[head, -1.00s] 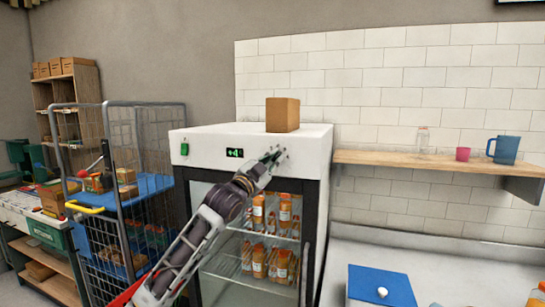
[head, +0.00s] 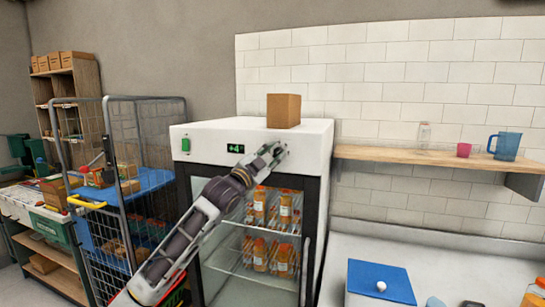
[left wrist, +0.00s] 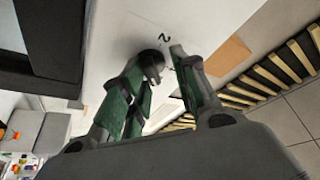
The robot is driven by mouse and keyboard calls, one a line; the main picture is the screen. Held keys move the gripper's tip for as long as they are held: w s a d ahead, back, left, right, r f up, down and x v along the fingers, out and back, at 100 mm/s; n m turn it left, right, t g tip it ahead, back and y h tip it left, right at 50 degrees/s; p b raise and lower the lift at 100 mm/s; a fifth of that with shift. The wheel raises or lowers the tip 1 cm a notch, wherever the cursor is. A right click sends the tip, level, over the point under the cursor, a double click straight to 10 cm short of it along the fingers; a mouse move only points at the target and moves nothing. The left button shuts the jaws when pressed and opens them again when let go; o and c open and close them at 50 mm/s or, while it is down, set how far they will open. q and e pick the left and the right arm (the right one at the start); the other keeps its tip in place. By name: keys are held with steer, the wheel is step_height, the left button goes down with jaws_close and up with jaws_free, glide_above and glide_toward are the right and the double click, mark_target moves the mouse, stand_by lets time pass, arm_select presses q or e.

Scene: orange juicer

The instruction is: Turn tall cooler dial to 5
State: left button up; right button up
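The tall cooler (head: 207,130) is a white-topped fridge with a glass door. Its small green display (head: 235,148) seems to read +4. My left gripper (head: 275,152) is at the right part of the cooler's front panel. In the left wrist view, the black dial (left wrist: 152,63) sits on the white panel near a printed 2. The left gripper's green-padded fingers (left wrist: 157,62) are apart, with the dial between their tips, closer to the left finger. I cannot tell whether they touch it. The dial is mostly hidden by the gripper in the head view. My right gripper is not in view.
A cardboard box (head: 283,111) stands on top of the cooler. A wire cage trolley (head: 120,200) stands close on its left. A wooden shelf (head: 400,156) with a jar, cup and blue jug is on the right, above a counter (head: 450,265) with a blue-lidded box.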

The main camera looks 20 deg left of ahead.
arm_select(q)
steer(key=shift+w+d+f, duration=0.15)
steer(key=shift+w+d, duration=0.1)
steer(key=shift+d, duration=0.15)
steer(key=shift+s+a+f, duration=0.1)
steer(key=shift+s+f, duration=0.05)
steer(key=shift+s, duration=0.05)
steer(key=v, duration=1.1)
steer(key=shift+s, duration=0.3)
stand_by(0.4)
steer(key=shift+a, duration=0.1)
stand_by(0.4)
